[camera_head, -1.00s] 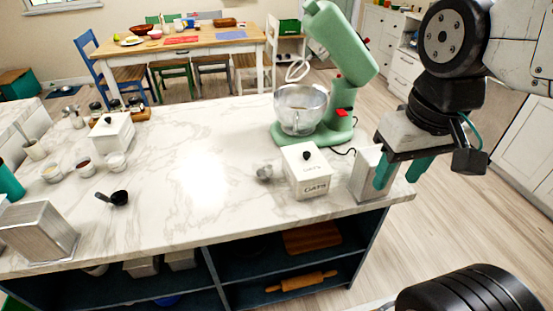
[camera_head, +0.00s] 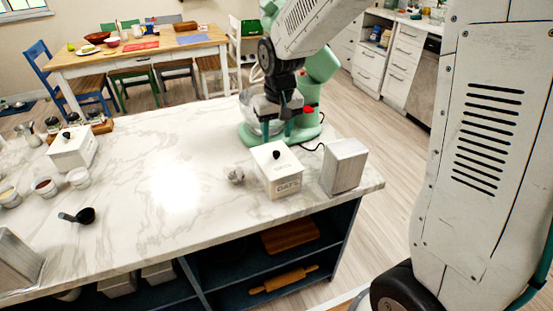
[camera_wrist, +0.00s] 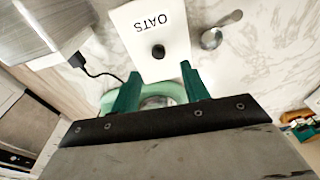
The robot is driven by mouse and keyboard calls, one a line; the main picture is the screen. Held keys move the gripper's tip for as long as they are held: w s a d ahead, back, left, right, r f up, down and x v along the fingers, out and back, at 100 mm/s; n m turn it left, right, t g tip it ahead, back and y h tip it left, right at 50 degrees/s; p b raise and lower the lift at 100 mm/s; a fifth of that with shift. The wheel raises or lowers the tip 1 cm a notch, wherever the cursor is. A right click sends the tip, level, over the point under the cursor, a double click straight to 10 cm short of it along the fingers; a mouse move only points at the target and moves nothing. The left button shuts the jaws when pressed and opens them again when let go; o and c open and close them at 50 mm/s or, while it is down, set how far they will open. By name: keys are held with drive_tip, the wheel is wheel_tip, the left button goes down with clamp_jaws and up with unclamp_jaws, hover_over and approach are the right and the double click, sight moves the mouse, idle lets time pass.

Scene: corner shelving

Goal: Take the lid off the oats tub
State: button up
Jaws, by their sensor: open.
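The oats tub (camera_head: 282,180) is a white box marked OATS near the front right of the marble counter. Its white lid (camera_head: 272,156) with a black knob (camera_head: 277,155) sits on it. The wrist view shows the tub (camera_wrist: 150,32) at the top, with the knob (camera_wrist: 158,52) on the side toward my gripper. My gripper (camera_head: 278,138) is above and behind the tub in the head view, with teal fingers pointing down. In the wrist view the fingers (camera_wrist: 157,80) are apart with nothing between them. The fingers do not touch the knob.
A green stand mixer (camera_head: 312,85) with a metal bowl (camera_head: 258,118) stands close behind my gripper. The counter's middle (camera_head: 165,175) is clear.

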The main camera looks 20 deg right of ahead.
sight(276, 152)
drive_tip(key=f, duration=0.6)
drive_tip(key=shift+w+d+f, duration=0.1)
drive_tip(key=shift+w+f, duration=0.15)
drive_tip(key=shift+f, duration=0.05)
clamp_jaws()
